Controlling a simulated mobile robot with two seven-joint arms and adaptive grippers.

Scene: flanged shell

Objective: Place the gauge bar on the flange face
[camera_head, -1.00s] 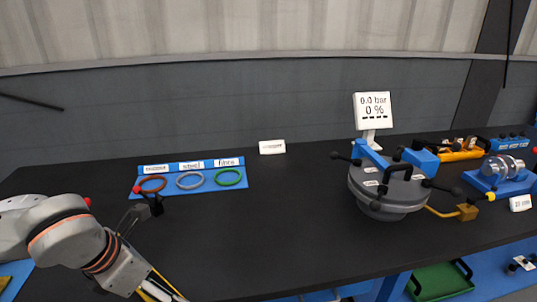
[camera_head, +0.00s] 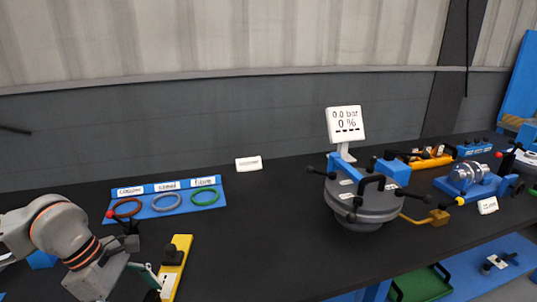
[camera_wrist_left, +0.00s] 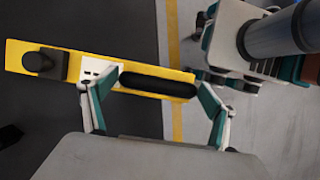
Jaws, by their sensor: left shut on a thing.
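The gauge bar (camera_head: 182,249) is long and yellow with a black knob block near one end and a black grip. My left gripper (camera_head: 150,275) is shut on it at the left front of the table. In the left wrist view, the fingers of my left gripper (camera_wrist_left: 155,98) close around the black grip, and the yellow gauge bar (camera_wrist_left: 75,65) reaches out to the left. The grey round flanged shell (camera_head: 348,200), with blue clamp parts and black handles on top, stands to the right, well apart from the bar.
A blue board (camera_head: 185,211) with brown, blue and green rings lies behind the left gripper. A white display (camera_head: 345,124) stands behind the shell. A brass fitting (camera_head: 439,217) and a blue fixture (camera_head: 478,187) are to its right. The black table's middle is clear.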

